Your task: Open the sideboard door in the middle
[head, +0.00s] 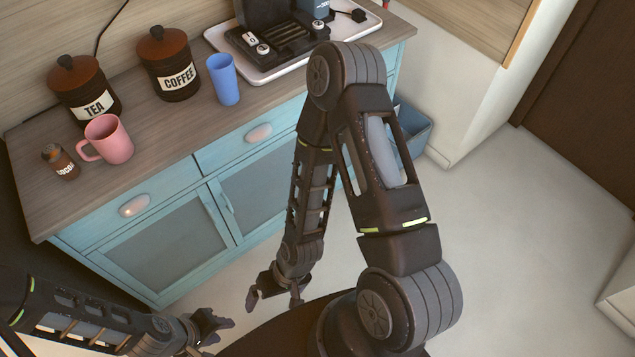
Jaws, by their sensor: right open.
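The light blue sideboard (207,178) has a wooden top, a row of drawers and glazed doors below. The middle door (262,190) looks shut, with a small pull (227,203) near its left edge; its right part is hidden behind my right arm. The left door (160,247) also looks shut. My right gripper (274,301) is open and empty, low over the floor in front of the sideboard, apart from the door. My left gripper (222,330) is at the bottom, also away from the doors; its jaw gap does not show clearly.
A blue bin (415,128) stands right.

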